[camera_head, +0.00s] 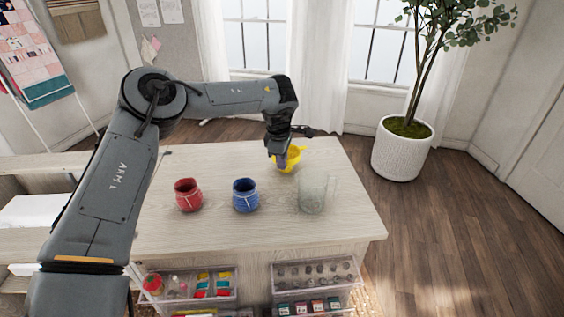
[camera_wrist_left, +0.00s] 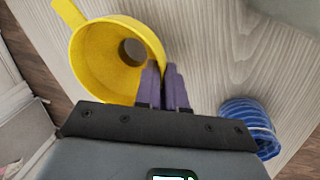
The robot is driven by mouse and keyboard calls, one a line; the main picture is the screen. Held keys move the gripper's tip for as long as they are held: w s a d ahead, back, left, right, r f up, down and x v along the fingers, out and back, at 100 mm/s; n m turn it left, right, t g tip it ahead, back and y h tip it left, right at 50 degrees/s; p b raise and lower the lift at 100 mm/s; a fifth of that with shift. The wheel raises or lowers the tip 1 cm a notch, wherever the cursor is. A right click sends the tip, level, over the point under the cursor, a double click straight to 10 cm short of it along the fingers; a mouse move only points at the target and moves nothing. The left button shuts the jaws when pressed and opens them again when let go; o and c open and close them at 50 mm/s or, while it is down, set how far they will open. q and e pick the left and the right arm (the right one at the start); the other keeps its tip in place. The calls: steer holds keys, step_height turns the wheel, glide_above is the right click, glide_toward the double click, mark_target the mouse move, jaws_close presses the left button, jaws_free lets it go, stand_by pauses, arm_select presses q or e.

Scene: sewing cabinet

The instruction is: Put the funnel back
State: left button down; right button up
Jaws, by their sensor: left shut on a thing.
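The yellow funnel (camera_head: 288,159) is at the back right of the cabinet top in the head view. In the left wrist view the funnel (camera_wrist_left: 95,55) shows its wide mouth, with a tab handle at the upper left. My left gripper (camera_head: 281,161) is shut on the funnel's rim; its purple fingertips (camera_wrist_left: 164,75) pinch the wall at the right side of the mouth. I cannot tell whether the funnel touches the top. The clear glass jar (camera_head: 312,193) stands in front and to the right of the funnel. My right gripper is not in view.
A red jar (camera_head: 188,195) and a blue jar (camera_head: 246,195) stand left of the clear jar; the blue one also shows in the left wrist view (camera_wrist_left: 248,125). Drawers with small supplies (camera_head: 315,273) stick out below. The right part of the wooden top (camera_head: 350,220) is free.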

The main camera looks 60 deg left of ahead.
arm_select(q)
steer(key=shift+f, duration=0.1)
steer(key=c, duration=1.2)
jaws_free()
steer(key=shift+f, duration=0.1)
steer(key=shift+r, duration=0.2)
steer(key=r+p, duration=0.1)
steer(key=r, duration=0.3)
steer(key=s+d+r+p, duration=0.1)
steer(key=r+p, duration=0.1)
steer(key=r, duration=0.2)
steer(key=r+p, duration=0.2)
steer(key=r, duration=0.1)
steer(key=shift+s+d+r, duration=0.2)
steer(key=shift+s+r, duration=0.2)
steer(key=shift+s, duration=0.1)
